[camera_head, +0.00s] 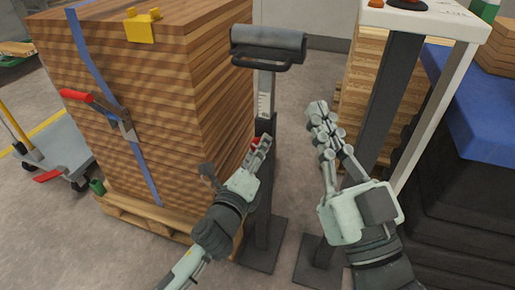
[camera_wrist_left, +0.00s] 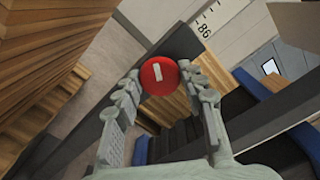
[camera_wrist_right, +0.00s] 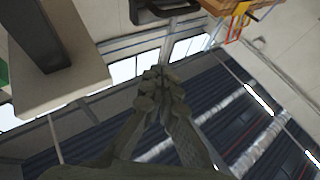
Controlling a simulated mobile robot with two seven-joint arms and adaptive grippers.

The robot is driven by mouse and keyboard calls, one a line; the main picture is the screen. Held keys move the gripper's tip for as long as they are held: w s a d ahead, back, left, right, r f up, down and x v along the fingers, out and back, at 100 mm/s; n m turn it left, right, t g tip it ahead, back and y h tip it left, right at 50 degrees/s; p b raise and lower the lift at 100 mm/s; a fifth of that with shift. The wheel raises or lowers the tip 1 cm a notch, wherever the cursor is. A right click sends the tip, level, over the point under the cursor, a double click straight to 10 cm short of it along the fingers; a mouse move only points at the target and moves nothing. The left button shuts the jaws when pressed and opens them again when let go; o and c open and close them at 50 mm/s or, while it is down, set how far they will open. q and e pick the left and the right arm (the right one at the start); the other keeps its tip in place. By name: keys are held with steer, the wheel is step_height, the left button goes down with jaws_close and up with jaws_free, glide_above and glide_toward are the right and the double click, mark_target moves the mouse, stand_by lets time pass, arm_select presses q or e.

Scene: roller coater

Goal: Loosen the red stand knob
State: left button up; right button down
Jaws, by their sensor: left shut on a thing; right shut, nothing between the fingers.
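The red stand knob (camera_wrist_left: 159,75) is a round knob with a white mark on its face, on the dark post of the stand (camera_head: 265,190). In the left wrist view it sits between the fingertips of my left gripper (camera_wrist_left: 162,82), which is shut on it. In the head view the left gripper (camera_head: 260,146) covers most of the knob, and only a bit of red shows. The stand carries a dark roller head (camera_head: 268,43) above a scale strip (camera_head: 265,95). My right gripper (camera_head: 318,118) is shut and empty, raised to the right of the stand; its closed fingertips (camera_wrist_right: 158,82) show in its wrist view.
A strapped wood stack (camera_head: 160,100) on a pallet stands close left of the stand. A white-topped table (camera_head: 430,22) with a dark post is at the right, beside a blue-covered dark stack (camera_head: 470,110). A cart (camera_head: 50,155) is at the far left.

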arm_select(q)
steer(key=shift+n+p, duration=0.6)
steer(key=shift+n, duration=2.7)
arm_select(e)
steer(key=shift+w+f+g+h, duration=0.15)
steer(key=shift+w+f+g, duration=0.1)
steer(key=shift+f+g, duration=0.35)
steer(key=shift+w+f+g+h, duration=0.2)
steer(key=shift+f+g, duration=0.15)
steer(key=shift+f, duration=0.5)
steer(key=shift+w+f+g+h, duration=0.15)
steer(key=shift+w+f+g, duration=0.1)
steer(key=shift+f+g, duration=0.35)
steer(key=shift+f, duration=0.15)
arm_select(q)
steer(key=o, duration=1.2)
steer(key=shift+c, duration=0.2)
arm_select(e)
steer(key=shift+d, duration=0.1)
